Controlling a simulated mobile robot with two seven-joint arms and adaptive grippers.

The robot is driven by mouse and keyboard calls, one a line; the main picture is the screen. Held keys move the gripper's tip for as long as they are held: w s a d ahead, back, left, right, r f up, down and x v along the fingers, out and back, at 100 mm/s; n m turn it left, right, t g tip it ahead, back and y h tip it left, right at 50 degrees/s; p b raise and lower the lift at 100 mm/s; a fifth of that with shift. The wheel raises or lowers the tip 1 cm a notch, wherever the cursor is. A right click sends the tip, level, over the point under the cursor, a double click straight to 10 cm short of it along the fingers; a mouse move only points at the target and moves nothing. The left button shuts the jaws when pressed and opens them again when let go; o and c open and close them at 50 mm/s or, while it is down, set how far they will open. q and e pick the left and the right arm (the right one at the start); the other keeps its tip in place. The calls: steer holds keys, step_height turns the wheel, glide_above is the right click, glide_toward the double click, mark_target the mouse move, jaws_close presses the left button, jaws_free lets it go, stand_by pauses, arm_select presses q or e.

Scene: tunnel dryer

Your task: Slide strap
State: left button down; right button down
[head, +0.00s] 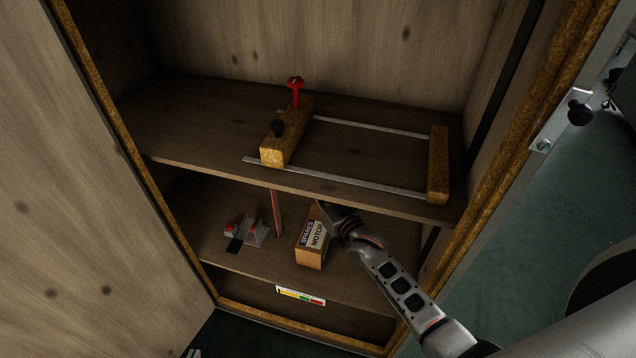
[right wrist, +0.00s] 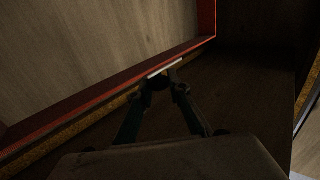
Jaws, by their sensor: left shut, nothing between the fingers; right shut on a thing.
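Two flat metal straps lie across the upper shelf: a rear strap (head: 370,127) and a front strap (head: 335,181) along the shelf edge.
The lower shelf holds a cardboard box (head: 310,245) labelled motor spares, a small metal plate with red parts (head: 255,233) and an upright reddish strip (head: 276,213). A wooden door (head: 90,190) stands open at left. A latch plate (head: 560,118) with a black knob is at right.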

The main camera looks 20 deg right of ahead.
steer(key=c, duration=1.9)
jaws_free()
steer(key=s+d, duration=0.2)
steer(key=s, duration=0.9)
steer(key=shift+s+d, duration=0.15)
steer(key=shift+s, duration=0.25)
